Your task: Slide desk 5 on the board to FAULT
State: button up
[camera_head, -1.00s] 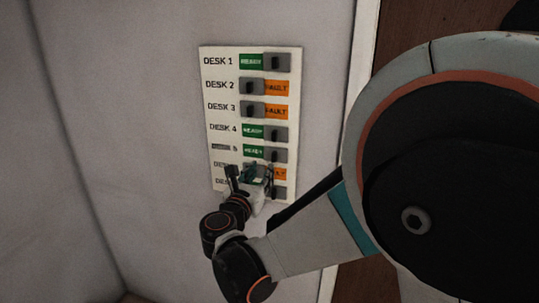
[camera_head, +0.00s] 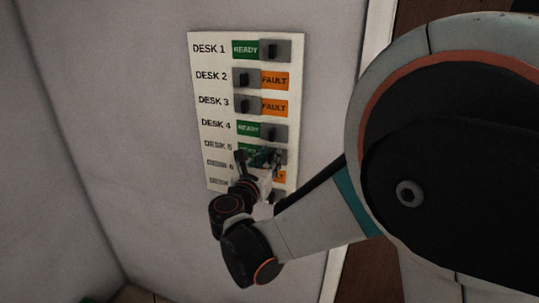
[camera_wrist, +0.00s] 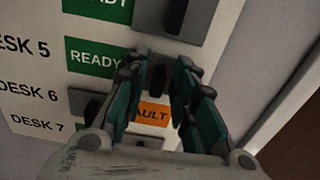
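The white board (camera_head: 215,100) hangs on the wall with rows of labelled sliders. The desk 5 row shows a green READY panel (camera_wrist: 94,57) on the left, with its grey slider (camera_wrist: 160,76) on the right. My gripper (camera_head: 259,158) is in front of the lower rows. In the wrist view its two teal-and-black fingers (camera_wrist: 162,68) are apart, one on each side of the desk 5 slider's dark knob. I cannot tell whether either finger touches it. The fingers partly hide the desk 5 slider and the rows below.
Desk 6 has its slider (camera_wrist: 88,103) at left and an orange FAULT panel (camera_wrist: 153,113) at right. The desk 4 slider (camera_head: 274,132) is just above the desk 5 row. A brown door-like surface (camera_head: 410,30) is right of the board. The wall left of the board is clear.

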grip_shut()
jog(key=w+a, duration=0.1)
jog(key=a, duration=0.4)
jog(key=w+a, duration=0.1)
jog(key=a, duration=0.1)
jog(key=shift+w+a, duration=0.3)
jog(key=shift+w, duration=0.05)
jog(key=shift+o, duration=2.1)
grip_release()
jog(key=shift+a, duration=0.15)
jog(key=v, duration=1.2)
